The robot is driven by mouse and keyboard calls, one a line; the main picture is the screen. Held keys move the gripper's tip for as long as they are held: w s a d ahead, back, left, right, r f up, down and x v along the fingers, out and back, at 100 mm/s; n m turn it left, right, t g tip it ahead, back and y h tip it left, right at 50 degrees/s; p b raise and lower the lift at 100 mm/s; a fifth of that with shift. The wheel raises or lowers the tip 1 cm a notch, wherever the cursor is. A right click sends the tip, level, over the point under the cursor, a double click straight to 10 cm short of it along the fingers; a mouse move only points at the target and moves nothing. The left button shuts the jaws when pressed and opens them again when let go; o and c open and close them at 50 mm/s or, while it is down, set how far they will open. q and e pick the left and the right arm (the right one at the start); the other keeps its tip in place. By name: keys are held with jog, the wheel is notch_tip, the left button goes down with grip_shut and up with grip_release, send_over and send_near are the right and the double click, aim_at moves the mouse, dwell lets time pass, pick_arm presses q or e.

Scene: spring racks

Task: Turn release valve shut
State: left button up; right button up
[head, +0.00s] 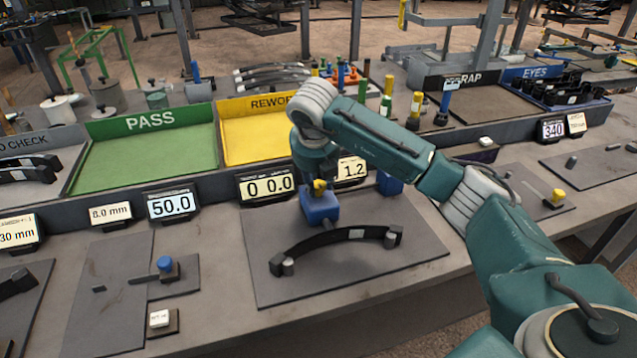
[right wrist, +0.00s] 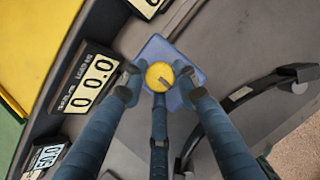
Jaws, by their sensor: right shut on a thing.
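The release valve is a small yellow knob (head: 319,185) on top of a blue block (head: 319,208), at the back of the middle dark mat. In the right wrist view the knob (right wrist: 158,75) is round with a grey mark on its face, and the blue block (right wrist: 188,58) lies under it. My right gripper (head: 317,180) reaches down from above. Its blue-grey fingers (right wrist: 158,88) are closed around the knob's sides in the right wrist view. My left gripper is not in view.
A curved black leaf spring (head: 345,238) lies on the mat (head: 400,265) just in front of the block. A display reading 0 0.0 (head: 267,186) stands to the left, and one reading 1.2 (head: 351,170) behind. Green PASS (head: 150,150) and yellow REWORK (head: 245,135) trays stand behind.

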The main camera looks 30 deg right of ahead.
jog(key=shift+w+d+r, duration=0.15)
jog(key=shift+w+r, duration=0.05)
jog(key=shift+r, duration=0.2)
jog(key=o, duration=1.1)
jog(key=shift+s+f, duration=0.1)
jog(key=shift+f, duration=0.05)
jog(key=v, duration=1.2)
jog(key=shift+f, duration=0.1)
